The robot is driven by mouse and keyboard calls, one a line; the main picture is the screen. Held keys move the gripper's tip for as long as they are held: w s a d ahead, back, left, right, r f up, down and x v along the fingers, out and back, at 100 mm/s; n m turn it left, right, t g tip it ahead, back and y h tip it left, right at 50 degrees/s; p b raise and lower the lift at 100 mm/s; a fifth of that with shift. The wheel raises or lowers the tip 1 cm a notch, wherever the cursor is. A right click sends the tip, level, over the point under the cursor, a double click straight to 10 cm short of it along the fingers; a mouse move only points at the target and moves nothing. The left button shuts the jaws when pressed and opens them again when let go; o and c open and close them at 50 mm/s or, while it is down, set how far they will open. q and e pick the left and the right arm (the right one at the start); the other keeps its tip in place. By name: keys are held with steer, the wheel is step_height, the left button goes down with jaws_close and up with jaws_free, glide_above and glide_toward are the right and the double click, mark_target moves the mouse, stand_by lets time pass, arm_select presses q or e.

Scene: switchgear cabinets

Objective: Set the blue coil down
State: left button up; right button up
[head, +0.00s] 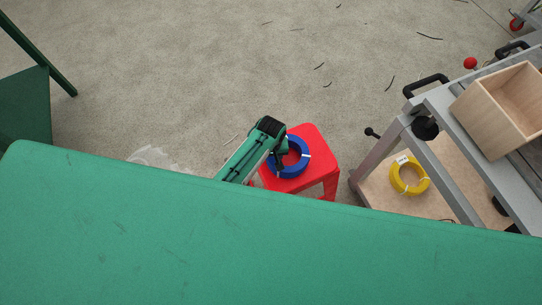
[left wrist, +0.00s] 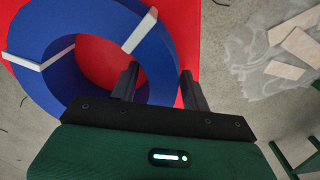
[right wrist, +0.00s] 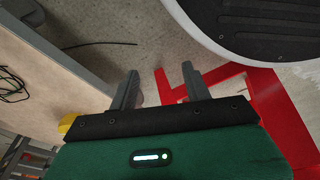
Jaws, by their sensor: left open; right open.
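The blue coil (head: 304,163) with white ties lies on the seat of the red stool (head: 316,142). In the left wrist view the coil (left wrist: 38,72) looks large and close, flat on the red seat (left wrist: 187,35). My left gripper (left wrist: 160,86) is open at the coil's near right part. One finger shows over the coil's hole and the other beside its outer edge, with the ring's wall between them. Whether the fingers touch it I cannot tell. My right gripper (right wrist: 158,88) is open and empty; it does not show in the head view.
A grey trolley (head: 440,105) stands right of the stool, with a wooden box (head: 505,105) on top and a yellow coil (head: 397,180) on its lower shelf. A green surface (head: 200,240) fills the foreground. A red frame (right wrist: 275,105) lies right of my right gripper. Floor behind the stool is clear.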

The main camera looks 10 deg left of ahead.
arm_select(q)
steer(key=shift+r, duration=0.2)
step_height(320, 180, up, 12)
steer(key=p, duration=0.2)
arm_select(e)
steer(key=s+f, duration=0.1)
steer(key=s+d+f, duration=0.1)
steer(key=s+f, duration=0.2)
steer(key=shift+d, duration=0.25)
arm_select(q)
steer(key=a+r+m+t+h, duration=0.2)
steer(key=a+r+t, duration=0.1)
steer(key=t, duration=0.3)
steer(key=s+a+f+m+g+y, duration=0.1)
steer(key=s+a+f, duration=0.2)
steer(key=s+f, duration=0.5)
steer(key=s+a+f+m+g, duration=0.1)
steer(key=s+a+f, duration=0.2)
steer(key=f, duration=0.9)
steer(key=s+a+f+g, duration=0.1)
steer(key=s+a+f, duration=0.2)
steer(key=s+f, duration=0.3)
steer(key=s+a+f+m+g, duration=0.1)
steer(key=s+a+f, duration=0.2)
steer(key=s+f, duration=0.4)
steer(key=s, duration=0.5)
steer(key=shift+s+a+m+y, duration=0.15)
steer(key=shift+s+m+y, duration=0.15)
steer(key=shift+s+y, duration=0.1)
